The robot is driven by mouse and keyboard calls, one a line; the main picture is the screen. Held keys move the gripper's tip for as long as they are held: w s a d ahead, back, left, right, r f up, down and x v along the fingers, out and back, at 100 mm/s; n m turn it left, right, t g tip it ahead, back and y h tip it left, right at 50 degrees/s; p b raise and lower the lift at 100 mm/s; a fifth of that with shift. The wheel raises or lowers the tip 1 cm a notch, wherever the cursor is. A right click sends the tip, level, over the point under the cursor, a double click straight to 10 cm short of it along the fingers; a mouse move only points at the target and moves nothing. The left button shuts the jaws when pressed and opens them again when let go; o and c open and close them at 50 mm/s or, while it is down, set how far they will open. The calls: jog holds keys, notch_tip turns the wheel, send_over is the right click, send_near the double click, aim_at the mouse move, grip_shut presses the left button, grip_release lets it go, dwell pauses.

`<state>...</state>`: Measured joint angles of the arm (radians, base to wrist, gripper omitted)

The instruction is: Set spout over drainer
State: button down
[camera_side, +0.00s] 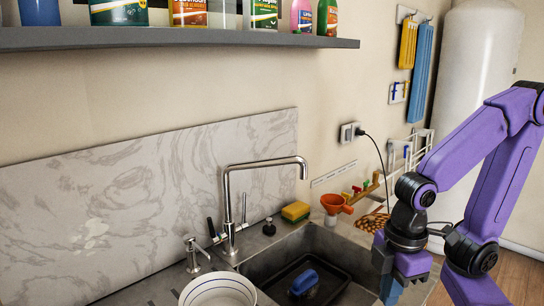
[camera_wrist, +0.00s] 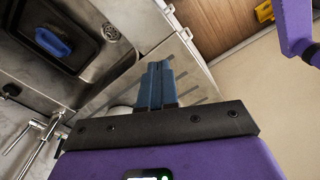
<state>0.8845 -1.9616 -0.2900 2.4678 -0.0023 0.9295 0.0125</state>
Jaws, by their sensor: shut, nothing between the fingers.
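The chrome tap's spout (camera_side: 265,163) rises from the counter behind the sink and bends to the right in the side view, its tip pointing down. Part of the tap (camera_wrist: 40,145) shows at the lower left of the wrist view. The round drain (camera_wrist: 110,31) shows at the sink's corner in the wrist view; I cannot make it out in the side view. My gripper (camera_side: 402,284) is at the right of the sink, apart from the tap. Its blue fingers (camera_wrist: 157,82) are together with nothing between them.
A black tray (camera_side: 258,274) with a blue object (camera_side: 304,283) lies in the sink. A white bowl (camera_side: 217,291), a soap dispenser (camera_side: 196,256), a yellow sponge (camera_side: 295,211) and an orange funnel (camera_side: 334,203) stand around it. A shelf (camera_side: 180,38) of bottles hangs above.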

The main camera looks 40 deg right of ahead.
jog(key=w+a+r+m+t, duration=0.1)
jog(key=w+r+m, duration=0.5)
jog(key=w, duration=0.8)
jog(key=w+a+r+m+t, duration=0.1)
jog(key=w+r+m, duration=0.3)
jog(key=w+r, duration=0.7)
jog(key=w+d+r+m+h, duration=0.2)
jog(key=w+d+r+m, duration=0.25)
jog(key=w+d, duration=0.3)
jog(key=w+d+r+m+h, duration=0.1)
jog(key=w+d+r+m, duration=0.2)
jog(key=w+d+m, duration=0.5)
notch_tip(320, 180, down, 10)
jog(key=s+n, duration=0.1)
jog(key=shift+s+d+t, duration=0.2)
jog(key=shift+d+t, duration=0.2)
jog(key=shift+d, duration=0.05)
jog(key=shift+f+n, duration=0.1)
jog(key=shift+n, duration=0.15)
jog(key=shift+s+a, duration=0.1)
